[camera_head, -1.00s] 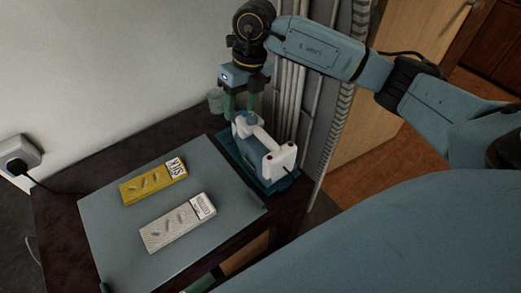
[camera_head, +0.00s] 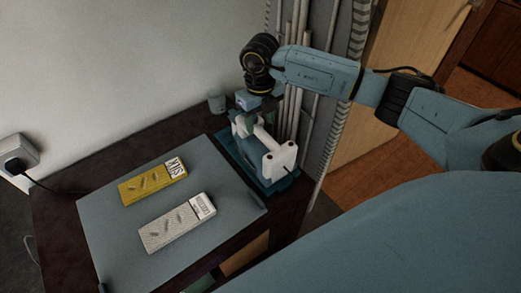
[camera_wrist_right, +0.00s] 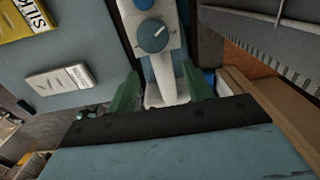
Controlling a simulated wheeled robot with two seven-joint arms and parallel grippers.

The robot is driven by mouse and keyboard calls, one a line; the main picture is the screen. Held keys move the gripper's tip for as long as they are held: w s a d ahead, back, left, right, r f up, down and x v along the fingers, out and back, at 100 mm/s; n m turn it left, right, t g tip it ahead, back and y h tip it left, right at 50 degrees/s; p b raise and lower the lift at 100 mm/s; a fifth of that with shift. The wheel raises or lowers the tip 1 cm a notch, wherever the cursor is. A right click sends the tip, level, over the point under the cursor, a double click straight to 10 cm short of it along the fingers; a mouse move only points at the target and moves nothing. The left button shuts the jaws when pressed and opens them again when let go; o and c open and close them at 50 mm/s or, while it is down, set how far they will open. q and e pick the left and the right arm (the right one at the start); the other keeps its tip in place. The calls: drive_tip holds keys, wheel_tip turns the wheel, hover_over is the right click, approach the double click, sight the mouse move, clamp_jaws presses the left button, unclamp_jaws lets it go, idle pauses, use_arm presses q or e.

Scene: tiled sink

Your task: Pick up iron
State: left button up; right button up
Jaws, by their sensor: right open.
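The iron (camera_head: 268,148), white with blue parts, stands on a dark teal tray (camera_head: 284,185) at the right end of the table. In the right wrist view the iron (camera_wrist_right: 165,85) shows its blue dial and white body. My right gripper (camera_head: 252,118) is at the far end of the iron, its fingers partly hidden in the head view. In the right wrist view its green fingers (camera_wrist_right: 163,95) are apart, one on each side of the iron's white part. I cannot tell whether they touch it. My left gripper is not in view.
A grey-blue mat (camera_head: 110,225) holds a yellow SILK box (camera_head: 152,183) and a white box (camera_head: 177,222). Vertical pipes (camera_head: 296,70) rise close behind the iron.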

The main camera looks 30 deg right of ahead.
sight(260, 129)
wheel_tip(260, 129, down, 4)
drive_tip(key=shift+d+r, duration=0.1)
drive_tip(key=shift+r, duration=0.15)
clamp_jaws()
drive_tip(key=shift+w+r, duration=0.2)
